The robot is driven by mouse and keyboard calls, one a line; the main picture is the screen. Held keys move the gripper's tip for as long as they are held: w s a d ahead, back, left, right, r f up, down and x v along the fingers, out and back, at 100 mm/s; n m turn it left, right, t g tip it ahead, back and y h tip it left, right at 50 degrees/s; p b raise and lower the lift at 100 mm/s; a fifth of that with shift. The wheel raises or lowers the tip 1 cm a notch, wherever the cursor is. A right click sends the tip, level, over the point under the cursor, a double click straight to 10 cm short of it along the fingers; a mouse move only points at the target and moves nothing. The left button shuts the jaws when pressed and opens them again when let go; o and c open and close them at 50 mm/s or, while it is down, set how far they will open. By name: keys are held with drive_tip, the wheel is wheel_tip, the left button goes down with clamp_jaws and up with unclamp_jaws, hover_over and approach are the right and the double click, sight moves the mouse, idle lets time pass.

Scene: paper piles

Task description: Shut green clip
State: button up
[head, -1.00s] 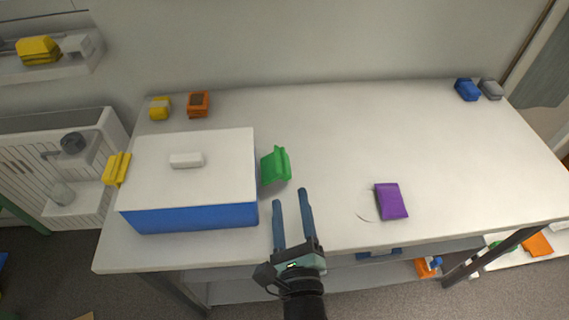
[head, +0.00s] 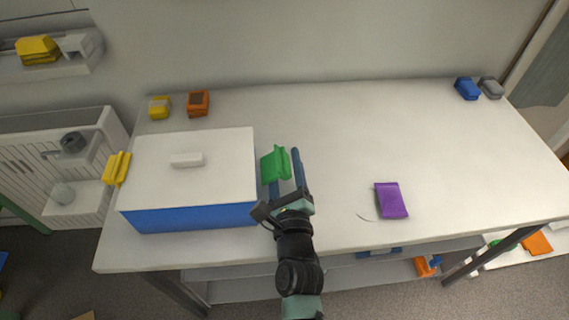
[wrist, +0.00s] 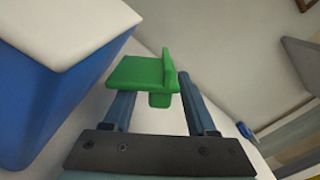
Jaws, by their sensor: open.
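The green clip (head: 275,164) is beside the right side of the blue box with a white lid, on the white table. It also shows in the wrist view (wrist: 142,73), where its flat plate and upright ridge are seen. My gripper (head: 284,170) is open, with one finger on each side of the clip. In the wrist view my gripper (wrist: 158,105) has the clip between its fingertips, closer to the left finger, with a gap to the right finger. Whether the left finger touches the clip is unclear. The clip's lower part is partly hidden by my fingers.
The blue box (head: 195,217) stands close on the left, its white lid (head: 215,150) closed. A purple block (head: 391,200) lies to the right. Yellow (head: 160,108) and orange (head: 198,103) items sit at the back left. The table's middle and right are mostly clear.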

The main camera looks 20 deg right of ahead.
sight(272, 165)
clamp_jaws()
drive_tip(key=shift+r, duration=0.1)
drive_tip(key=shift+a+r+n+p, duration=0.15)
drive_tip(key=shift+r+n+p, duration=0.15)
drive_tip(key=shift+n+p, duration=0.3)
drive_tip(key=shift+a+r+n+p, duration=0.1)
drive_tip(key=shift+r+n+p, duration=0.25)
drive_tip(key=shift+n, duration=0.35)
drive_tip(key=n+p, duration=0.1)
drive_tip(key=a+r+n+p, duration=0.1)
drive_tip(key=n+p, duration=0.1)
drive_tip(key=shift+w+n, duration=0.2)
drive_tip(key=shift+n, duration=0.1)
drive_tip(key=n+p, duration=0.1)
drive_tip(key=a+n+p, duration=0.1)
drive_tip(key=n, duration=0.1)
drive_tip(key=shift+w+r, duration=0.15)
drive_tip(key=shift+r, duration=0.25)
drive_tip(key=shift+w+a+n+p, duration=0.1)
drive_tip(key=shift+a+n+p, duration=0.2)
drive_tip(key=shift+n+p, duration=0.6)
